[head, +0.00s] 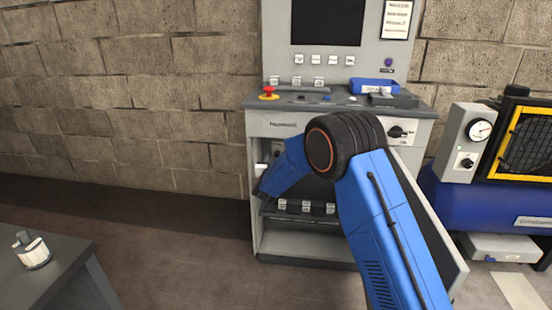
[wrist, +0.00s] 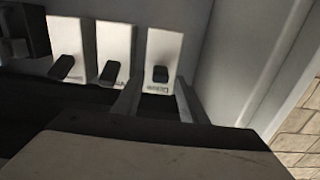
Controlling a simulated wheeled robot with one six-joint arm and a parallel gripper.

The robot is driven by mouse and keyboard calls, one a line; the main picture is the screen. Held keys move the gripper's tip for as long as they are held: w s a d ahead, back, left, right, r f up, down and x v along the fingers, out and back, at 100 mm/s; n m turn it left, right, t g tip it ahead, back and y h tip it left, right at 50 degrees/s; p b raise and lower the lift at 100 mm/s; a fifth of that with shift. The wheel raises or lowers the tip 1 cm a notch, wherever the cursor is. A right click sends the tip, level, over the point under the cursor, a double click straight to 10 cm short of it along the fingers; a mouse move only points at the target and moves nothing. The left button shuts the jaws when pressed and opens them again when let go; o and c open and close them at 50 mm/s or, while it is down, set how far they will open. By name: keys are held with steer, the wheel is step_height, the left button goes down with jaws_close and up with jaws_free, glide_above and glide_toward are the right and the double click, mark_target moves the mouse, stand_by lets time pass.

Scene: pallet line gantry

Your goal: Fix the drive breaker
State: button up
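The wrist view shows a row of three white breakers with black levers: a left one (wrist: 80,50), a middle one (wrist: 116,52) and a right one (wrist: 163,55). The left and middle levers hang low and stick out. The right lever looks shorter and sits differently; its small label is too blurred to read surely. My gripper (wrist: 157,100) is open, its two grey fingers apart on either side of the lower end of the right breaker, with nothing between them that I can see gripped. In the head view my arm reaches into the open cabinet (head: 300,250), and my gripper's fingertips are hidden there.
The cabinet door (head: 432,225) stands open at the right. A red emergency button (head: 269,92) and a blue tray (head: 374,86) are on the console top. A blue compressor (head: 452,200) stands right, a dark table (head: 45,275) at lower left. Floor between is clear.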

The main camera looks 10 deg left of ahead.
jaws_close()
steer(key=shift+w+d+r+g, duration=0.1)
steer(key=shift+w+r+g, duration=0.1)
steer(key=shift+r+g, duration=0.7)
steer(key=shift+w+r+g, duration=0.15)
steer(key=shift+r+g, duration=0.1)
steer(key=shift+g, duration=0.95)
steer(key=shift+o, duration=0.6)
jaws_free()
steer(key=v, duration=1.7)
steer(key=shift+r, duration=0.15)
